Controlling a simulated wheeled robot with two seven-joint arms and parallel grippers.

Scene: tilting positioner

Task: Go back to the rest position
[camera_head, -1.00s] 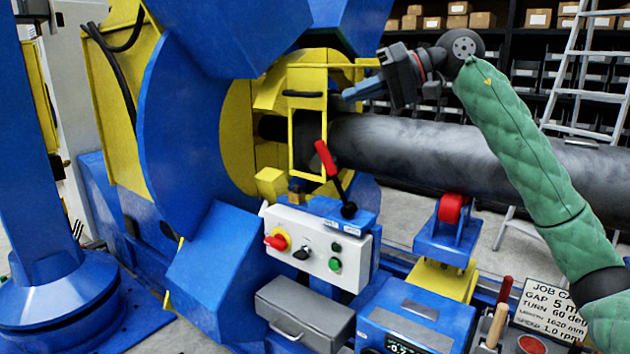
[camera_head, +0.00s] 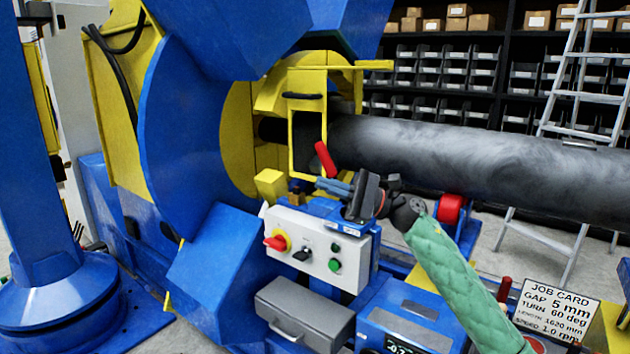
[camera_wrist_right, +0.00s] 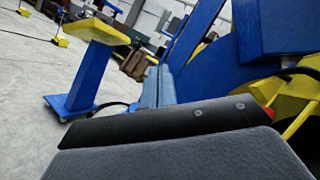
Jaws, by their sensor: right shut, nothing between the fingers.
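My right gripper (camera_head: 335,187) is shut and empty, its blue fingers pointing left just above the white control box (camera_head: 316,243). The fingers also show in the right wrist view (camera_wrist_right: 157,86), side by side. In the head view the gripper is just below and right of the red-handled lever (camera_head: 325,159) and hides the lever's lower part. I cannot tell whether it touches the lever or the box. My green-sleeved right arm (camera_head: 460,285) reaches in from the lower right. My left gripper is not in view.
The big blue positioner (camera_head: 190,140) with its yellow chuck and guard (camera_head: 307,108) fills the left. A dark pipe (camera_head: 470,150) runs right, over a red roller (camera_head: 451,211). A job card (camera_head: 555,312) stands lower right. A ladder (camera_head: 580,110) and shelves are behind.

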